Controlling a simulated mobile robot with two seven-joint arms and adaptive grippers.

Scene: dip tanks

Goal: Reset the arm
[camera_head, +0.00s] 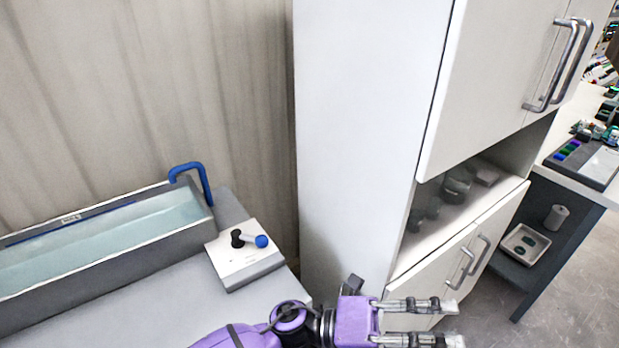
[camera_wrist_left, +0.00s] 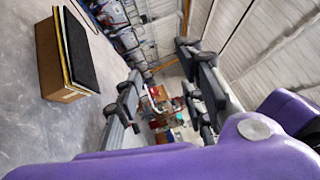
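My left gripper (camera_head: 451,323) is at the bottom of the head view, at the end of my purple left arm. Its two grey fingers point to the right and stand apart, with nothing between them. It appears in front of the lower part of the white cabinet; I cannot tell how far away that is. In the left wrist view, the two dark fingers of the left gripper (camera_wrist_left: 163,82) are also spread and empty. My right gripper is in neither view.
A tank (camera_head: 103,262) of pale liquid with a blue handle (camera_head: 196,178) stands on the bench at left, beside a lever box (camera_head: 243,262). The cabinet (camera_head: 362,130) rises centrally. A side table (camera_head: 586,178) stands right. A box (camera_wrist_left: 62,62) shows in the wrist view.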

